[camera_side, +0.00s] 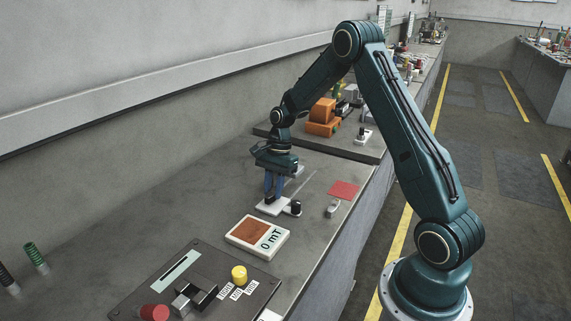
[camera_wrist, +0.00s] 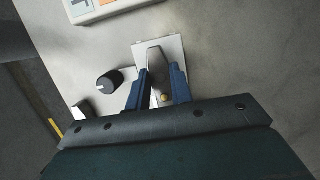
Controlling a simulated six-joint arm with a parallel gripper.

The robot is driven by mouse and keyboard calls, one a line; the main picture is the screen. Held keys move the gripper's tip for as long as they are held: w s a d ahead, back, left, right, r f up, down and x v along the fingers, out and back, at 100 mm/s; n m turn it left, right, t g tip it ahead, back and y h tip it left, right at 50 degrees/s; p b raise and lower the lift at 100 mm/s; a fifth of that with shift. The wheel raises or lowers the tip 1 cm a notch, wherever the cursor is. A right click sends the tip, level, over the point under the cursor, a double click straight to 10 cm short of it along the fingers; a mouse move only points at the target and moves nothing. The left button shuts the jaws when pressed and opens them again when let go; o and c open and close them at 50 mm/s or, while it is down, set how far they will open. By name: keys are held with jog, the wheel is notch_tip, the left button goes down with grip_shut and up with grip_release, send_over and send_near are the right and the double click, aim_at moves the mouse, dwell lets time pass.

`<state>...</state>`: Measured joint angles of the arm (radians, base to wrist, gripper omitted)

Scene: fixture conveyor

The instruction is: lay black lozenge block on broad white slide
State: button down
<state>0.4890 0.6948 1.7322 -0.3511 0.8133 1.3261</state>
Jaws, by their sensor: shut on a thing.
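My gripper (camera_side: 273,195) points down over the broad white slide (camera_side: 267,209) on the bench. In the wrist view its two blue fingers (camera_wrist: 160,88) are shut on a dark narrow block (camera_wrist: 155,57), which I take to be the black lozenge block. The block shows as a small dark shape (camera_side: 269,198) at the fingertips in the side view. The white slide (camera_wrist: 174,46) lies beneath and around the block in the wrist view. The fingers hide part of both. I cannot tell whether the block touches the slide.
A black knob (camera_side: 296,207) stands close beside the slide. A control panel (camera_side: 225,290) is in front. Orange equipment (camera_side: 322,118) stands behind. The bench left of the slide is clear.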

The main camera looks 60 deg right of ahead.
jog(key=shift+f, duration=0.8)
dwell(0.9)
jog(key=c, duration=1.2)
grip_release()
jog(key=shift+o, duration=0.2)
jog(key=v, duration=1.3)
jog(key=shift+r, duration=0.4)
